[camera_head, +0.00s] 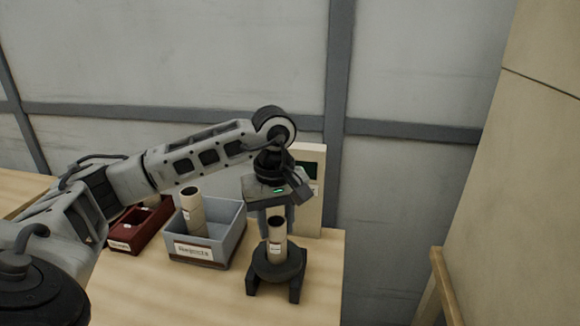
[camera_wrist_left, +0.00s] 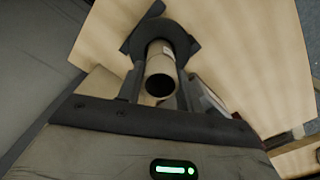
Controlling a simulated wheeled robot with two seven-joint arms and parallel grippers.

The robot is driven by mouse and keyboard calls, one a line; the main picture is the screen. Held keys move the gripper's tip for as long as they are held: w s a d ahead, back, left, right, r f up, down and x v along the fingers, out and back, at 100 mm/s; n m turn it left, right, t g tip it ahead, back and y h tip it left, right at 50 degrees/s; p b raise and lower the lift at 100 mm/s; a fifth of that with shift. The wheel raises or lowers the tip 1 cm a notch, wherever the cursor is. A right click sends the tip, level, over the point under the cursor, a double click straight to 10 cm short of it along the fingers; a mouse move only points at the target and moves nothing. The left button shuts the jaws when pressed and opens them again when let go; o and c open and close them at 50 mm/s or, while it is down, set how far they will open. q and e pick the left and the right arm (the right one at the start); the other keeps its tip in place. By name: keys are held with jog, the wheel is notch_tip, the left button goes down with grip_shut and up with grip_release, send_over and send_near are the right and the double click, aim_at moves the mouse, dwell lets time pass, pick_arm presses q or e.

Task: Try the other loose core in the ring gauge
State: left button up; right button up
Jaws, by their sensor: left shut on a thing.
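A pale cardboard core (camera_head: 277,247) with a small label stands upright at the dark ring gauge (camera_head: 276,270). Its lower end is at the ring's opening; I cannot tell how far in it sits. My left gripper (camera_head: 275,223) is above the gauge, shut on this core near its top. In the left wrist view the core (camera_wrist_left: 160,68) lies between the two fingers (camera_wrist_left: 158,92), its open end towards the camera and the dark ring (camera_wrist_left: 188,42) around its far end. My right gripper is not in view.
A grey bin labelled Rejects (camera_head: 235,228) holds another pale core (camera_head: 194,213), leaning. A dark red tray (camera_head: 128,235) stands left of it, partly behind my arm. A pale box with a dark screen (camera_head: 309,215) stands behind the gauge. The table's right edge is close to the gauge.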

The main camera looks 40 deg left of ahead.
pick_arm(q)
jog(key=shift+r+p, duration=1.2)
jog(key=shift+r, duration=0.6)
jog(key=shift+r+p, duration=0.45)
jog(key=shift+r, duration=0.2)
jog(key=shift+r+p, duration=0.45)
jog(key=shift+r, duration=0.15)
jog(key=shift+r+p, duration=1.15)
jog(key=shift+r, duration=0.6)
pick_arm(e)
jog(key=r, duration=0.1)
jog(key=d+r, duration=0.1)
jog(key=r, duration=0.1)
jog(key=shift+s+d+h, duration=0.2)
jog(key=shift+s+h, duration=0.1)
